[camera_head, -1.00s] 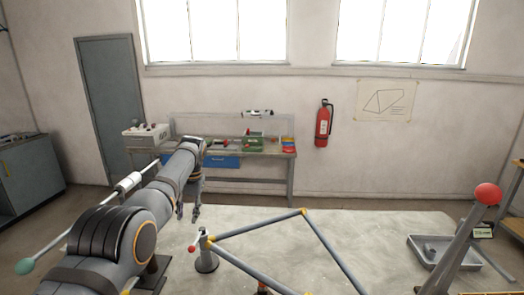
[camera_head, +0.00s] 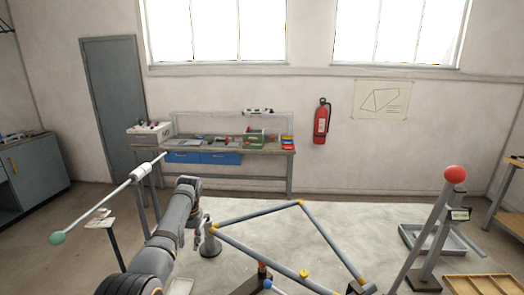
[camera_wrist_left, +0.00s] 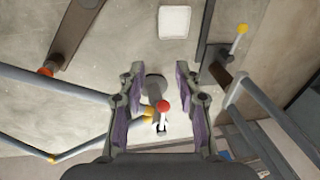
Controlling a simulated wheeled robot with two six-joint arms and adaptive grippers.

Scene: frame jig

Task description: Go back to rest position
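My left arm comes in from the lower left. Its gripper (camera_head: 197,236) hangs fingers down beside a grey post on a round base (camera_head: 210,246) at the table's left end. In the left wrist view the left gripper (camera_wrist_left: 160,88) is open, its purple-padded fingers wide apart with nothing held. The post's red ball (camera_wrist_left: 163,105) shows between and beyond the fingers; I cannot tell how near it is. My right gripper is in neither view.
A frame of grey tubes with yellow joints (camera_head: 300,203) stands on the pale table (camera_head: 350,222). A tilted post with a red ball (camera_head: 455,174), a grey tray (camera_head: 410,238) and a wooden tray (camera_head: 483,287) are at right. A green-tipped rod (camera_head: 57,238) is at left.

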